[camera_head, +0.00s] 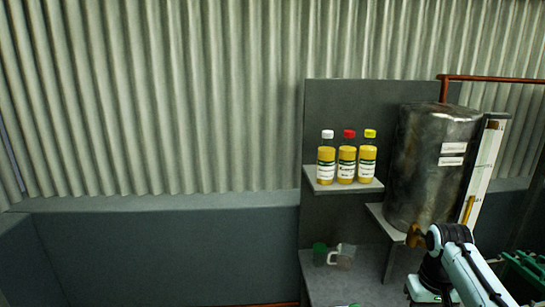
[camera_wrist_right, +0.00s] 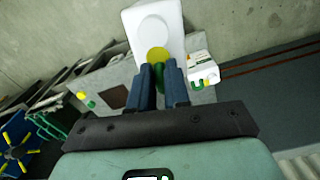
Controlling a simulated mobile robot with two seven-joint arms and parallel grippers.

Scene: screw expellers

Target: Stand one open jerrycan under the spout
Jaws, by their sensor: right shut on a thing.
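The brass spout (camera_head: 415,237) sits low on the front of a dented metal tank (camera_head: 430,165) in the head view. My right arm stands just right of the spout there, and its gripper is out of that picture. In the right wrist view my right gripper (camera_wrist_right: 160,70) is shut on a small green thing (camera_wrist_right: 159,76) with a round yellow part at its far end. The fingers hide most of it, and I cannot tell what it is. I cannot make out a jerrycan for certain. My left gripper is not in view.
Three yellow bottles (camera_head: 347,163) stand on a shelf left of the tank. A green cup (camera_head: 319,254) and a clear jug (camera_head: 344,257) stand below. A green crate (camera_head: 522,272) is at right. The wrist view shows a white slab (camera_wrist_right: 150,12) and a labelled white container (camera_wrist_right: 202,68).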

